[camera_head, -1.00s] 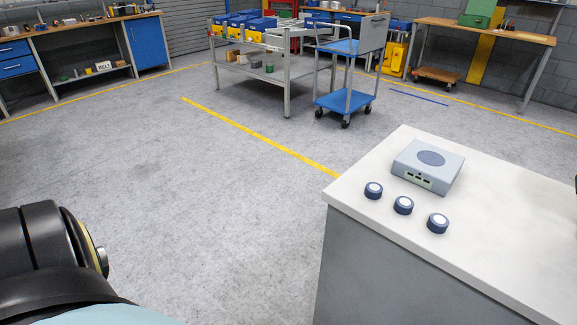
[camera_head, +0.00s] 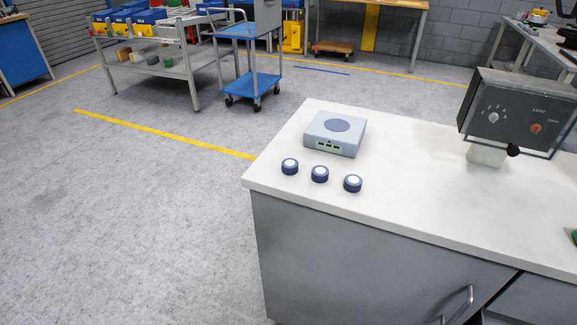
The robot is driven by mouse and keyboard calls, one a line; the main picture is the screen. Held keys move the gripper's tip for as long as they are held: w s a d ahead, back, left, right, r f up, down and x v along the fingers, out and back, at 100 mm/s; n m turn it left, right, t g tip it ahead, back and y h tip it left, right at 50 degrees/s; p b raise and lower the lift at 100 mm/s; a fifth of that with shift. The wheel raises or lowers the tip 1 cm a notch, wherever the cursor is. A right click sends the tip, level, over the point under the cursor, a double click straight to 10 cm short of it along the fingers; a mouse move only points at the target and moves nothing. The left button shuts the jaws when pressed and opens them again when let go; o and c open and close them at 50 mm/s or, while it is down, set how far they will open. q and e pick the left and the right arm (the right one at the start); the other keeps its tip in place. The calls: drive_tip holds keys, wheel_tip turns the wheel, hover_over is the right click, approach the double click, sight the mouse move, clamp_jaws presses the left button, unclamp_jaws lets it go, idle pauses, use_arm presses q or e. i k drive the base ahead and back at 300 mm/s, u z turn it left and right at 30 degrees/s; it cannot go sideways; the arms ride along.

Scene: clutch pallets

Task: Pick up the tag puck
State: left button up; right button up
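Three small round pucks stand in a row on the white top of a grey cabinet (camera_head: 420,200). They are the left puck (camera_head: 290,166), the middle puck (camera_head: 320,174) and the right puck (camera_head: 353,183). Each is dark blue with a pale disc on top, and they stand apart from one another. I cannot tell which of them is the tag puck. A flat grey box (camera_head: 335,134) with a dark oval on top and small ports in front lies just behind them. Neither of my grippers is in view.
A dark control box (camera_head: 518,112) with knobs stands at the cabinet's right. A cabinet door handle (camera_head: 459,303) sticks out in front. A blue cart (camera_head: 250,80) and a grey shelf trolley (camera_head: 150,66) stand at the back. The floor left of the cabinet is clear.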

sight(290, 166)
drive_tip(key=k, duration=0.5)
drive_tip(key=u, duration=1.05)
drive_tip(key=i, duration=1.2)
drive_tip(key=z, duration=0.95)
